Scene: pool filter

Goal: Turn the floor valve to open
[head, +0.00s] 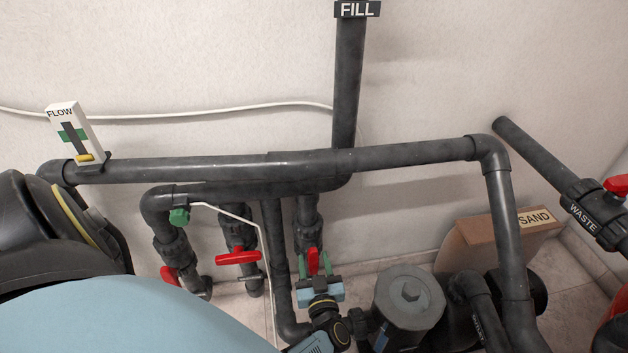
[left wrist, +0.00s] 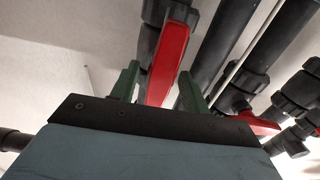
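Several pipes with red-handled valves stand against the wall, and I see no label reading "floor". My left gripper (head: 314,267) has green fingers and is around the red handle (head: 312,258) of the rightmost of three valves on the low pipes. In the left wrist view that red handle (left wrist: 170,58) stands between the two green fingers of my left gripper (left wrist: 158,88), with a gap seen on either side. The gripper is open and does not appear to grip the handle. The handle's lower end is partly hidden. My right gripper is not in view.
A red valve handle (head: 238,257) is just left, and another (head: 170,275) farther left. A grey capped cylinder (head: 410,300) stands close right of my gripper. Upright dark pipes and the "SAND" box (head: 495,238) crowd the right. The "WASTE" valve (head: 590,212) is far right.

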